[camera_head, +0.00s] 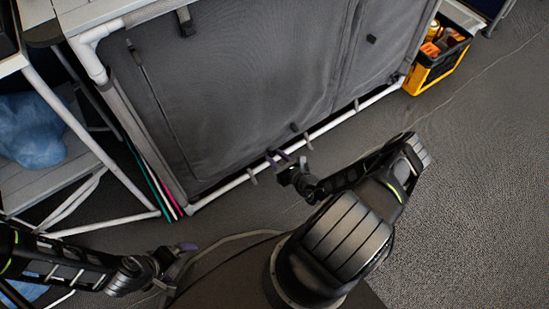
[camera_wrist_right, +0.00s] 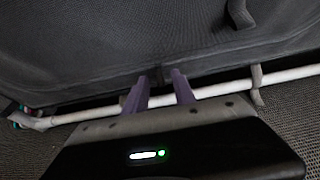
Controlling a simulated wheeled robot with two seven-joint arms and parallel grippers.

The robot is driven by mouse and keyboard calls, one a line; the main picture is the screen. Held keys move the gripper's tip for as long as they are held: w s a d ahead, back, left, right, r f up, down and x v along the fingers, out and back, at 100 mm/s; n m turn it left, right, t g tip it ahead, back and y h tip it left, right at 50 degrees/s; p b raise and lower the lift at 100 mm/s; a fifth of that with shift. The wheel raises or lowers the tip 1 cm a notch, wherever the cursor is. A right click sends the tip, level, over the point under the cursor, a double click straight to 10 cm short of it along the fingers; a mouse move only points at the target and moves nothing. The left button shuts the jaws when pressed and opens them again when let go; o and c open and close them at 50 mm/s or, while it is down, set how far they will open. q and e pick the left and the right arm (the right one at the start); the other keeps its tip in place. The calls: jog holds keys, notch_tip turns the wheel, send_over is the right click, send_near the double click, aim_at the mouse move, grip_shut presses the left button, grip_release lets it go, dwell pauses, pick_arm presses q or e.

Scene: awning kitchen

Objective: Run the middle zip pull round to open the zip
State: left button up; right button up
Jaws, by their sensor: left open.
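The dark grey fabric front (camera_head: 235,85) of a white-framed cabinet fills the upper middle of the head view; its zip seam follows the lower edge. A small dark tab (camera_head: 294,127), perhaps the middle zip pull, hangs at that edge. My right gripper (camera_head: 280,157) is at the lower edge, just below and left of this tab. In the right wrist view, its purple fingers (camera_wrist_right: 159,80) are apart, with a small dark piece (camera_wrist_right: 159,75) between or just behind them; contact cannot be told. My left gripper (camera_head: 180,258) is open and empty, low at the left near the floor.
A white tube (camera_head: 345,116) runs along the cabinet's bottom, with loose straps nearby. A white shelf with a blue bag (camera_head: 30,130) stands at left. A yellow-black crate (camera_head: 430,72) stands at the cabinet's right end. The carpet (camera_head: 470,200) at right is clear.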

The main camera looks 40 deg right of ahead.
jog(key=shift+w+f, duration=0.2)
jog(key=shift+w, duration=0.3)
jog(key=shift+c, duration=0.3)
grip_shut()
dwell(0.8)
